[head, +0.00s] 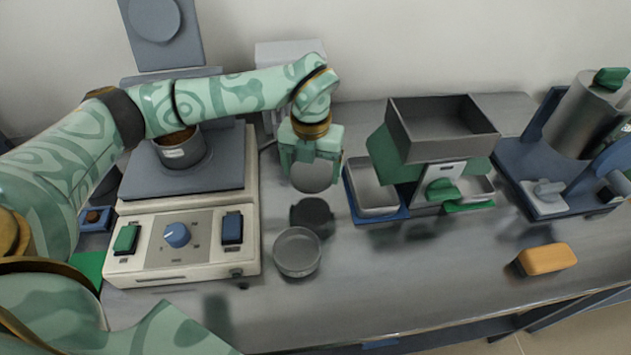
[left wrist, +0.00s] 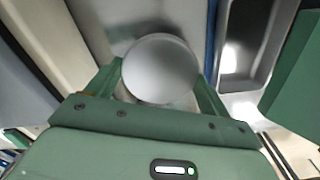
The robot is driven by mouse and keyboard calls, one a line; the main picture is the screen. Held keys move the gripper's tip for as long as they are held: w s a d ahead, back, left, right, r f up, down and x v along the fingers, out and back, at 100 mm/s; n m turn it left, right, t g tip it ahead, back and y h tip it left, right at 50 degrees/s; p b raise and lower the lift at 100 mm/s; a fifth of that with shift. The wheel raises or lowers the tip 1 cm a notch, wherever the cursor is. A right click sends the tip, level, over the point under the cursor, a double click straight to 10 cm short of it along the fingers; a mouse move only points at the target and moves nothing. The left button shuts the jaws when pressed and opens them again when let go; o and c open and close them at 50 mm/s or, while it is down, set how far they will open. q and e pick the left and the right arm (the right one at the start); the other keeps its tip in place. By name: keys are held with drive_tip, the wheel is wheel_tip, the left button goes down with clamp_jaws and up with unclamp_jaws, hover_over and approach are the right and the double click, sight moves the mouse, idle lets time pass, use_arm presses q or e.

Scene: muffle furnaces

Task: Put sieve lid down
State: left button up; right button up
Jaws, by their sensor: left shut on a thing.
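The sieve lid (head: 312,177) is a round grey disc. My left gripper (head: 313,168) is shut on it and holds it above the bench, between the cream machine and the grey hopper. In the left wrist view the lid (left wrist: 160,68) sits between the two green fingers of the gripper (left wrist: 162,82). A round grey pan (head: 297,253) stands on the bench just in front of that patch. My right gripper is not in view.
The cream machine (head: 184,277) with a blue knob stands left, with a metal sieve pot (head: 182,152) on its plate. A grey hopper (head: 441,128) and tray (head: 375,187) stand right. An orange block (head: 546,258) lies front right. The front middle bench is clear.

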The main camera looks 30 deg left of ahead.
sight(313, 179)
use_arm(q)
drive_tip(key=shift+w+a+f+b, duration=0.2)
drive_tip(key=shift+w+f, duration=0.2)
drive_tip(key=shift+f, duration=0.15)
drive_tip(key=shift+w+a+f+b, duration=0.1)
drive_tip(key=shift+w+f+b, duration=0.05)
drive_tip(key=shift+w+f, duration=0.3)
wheel_tip(313, 179, down, 4)
drive_tip(key=shift+w+a+r+b, duration=0.1)
drive_tip(key=shift+b, duration=0.85)
drive_tip(key=shift+r, duration=0.1)
drive_tip(key=shift+c, duration=0.5)
drive_tip(key=shift+r, duration=0.1)
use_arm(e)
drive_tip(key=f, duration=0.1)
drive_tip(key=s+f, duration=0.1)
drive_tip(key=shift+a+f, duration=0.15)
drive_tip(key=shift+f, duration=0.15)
use_arm(q)
drive_tip(key=o, duration=1)
drive_tip(key=shift+o, duration=0.2)
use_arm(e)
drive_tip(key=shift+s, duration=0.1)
